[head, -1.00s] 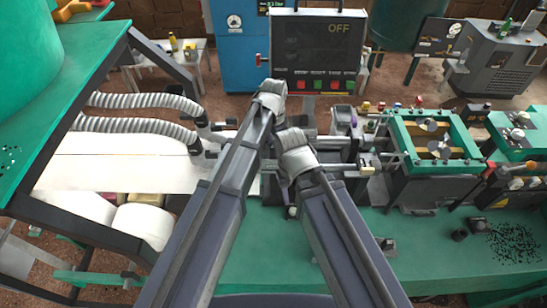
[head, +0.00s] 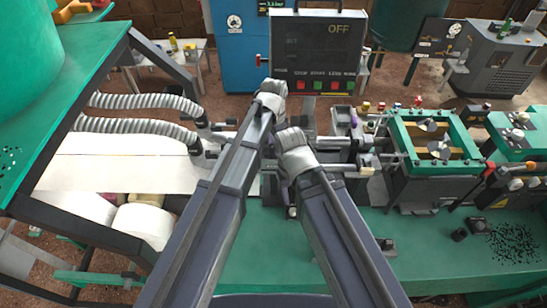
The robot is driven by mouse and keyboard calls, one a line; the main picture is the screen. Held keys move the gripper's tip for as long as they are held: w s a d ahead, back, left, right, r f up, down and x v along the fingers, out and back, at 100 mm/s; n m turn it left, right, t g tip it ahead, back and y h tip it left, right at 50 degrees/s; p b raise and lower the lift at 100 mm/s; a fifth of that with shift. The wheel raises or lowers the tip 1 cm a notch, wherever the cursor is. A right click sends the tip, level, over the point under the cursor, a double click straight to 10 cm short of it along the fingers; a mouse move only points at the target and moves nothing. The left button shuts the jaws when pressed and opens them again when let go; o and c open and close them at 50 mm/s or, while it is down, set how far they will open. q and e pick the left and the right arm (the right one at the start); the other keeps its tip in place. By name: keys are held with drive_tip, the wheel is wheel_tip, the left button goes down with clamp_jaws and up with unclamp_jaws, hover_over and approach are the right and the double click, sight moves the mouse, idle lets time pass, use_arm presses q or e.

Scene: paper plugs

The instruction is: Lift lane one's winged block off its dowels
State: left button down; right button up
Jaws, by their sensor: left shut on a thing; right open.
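My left gripper (head: 272,92) is the higher one, over the machine's middle just below the control box. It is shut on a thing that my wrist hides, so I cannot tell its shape. My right gripper (head: 289,146) is lower and a little to the right, beside the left forearm. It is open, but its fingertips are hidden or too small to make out. I cannot make out lane one's winged block or its dowels; my wrists and forearms cover that part of the machine.
A control box (head: 318,45) reading OFF stands behind my grippers. Machine fittings (head: 345,148) crowd their right side. A green frame (head: 431,170) stands farther right. A white sheet (head: 110,165) and ribbed hoses (head: 140,125) lie left. The green bench (head: 265,265) is bare between my arms.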

use_arm(q)
drive_tip(key=shift+r+p, duration=0.6)
drive_tip(key=shift+r, duration=0.05)
idle(0.5)
drive_tip(key=shift+r+p, duration=1.4)
drive_tip(key=shift+p, duration=0.05)
drive_tip(key=shift+r, duration=0.1)
drive_tip(key=shift+r+p, duration=1.45)
drive_tip(key=shift+p, duration=0.05)
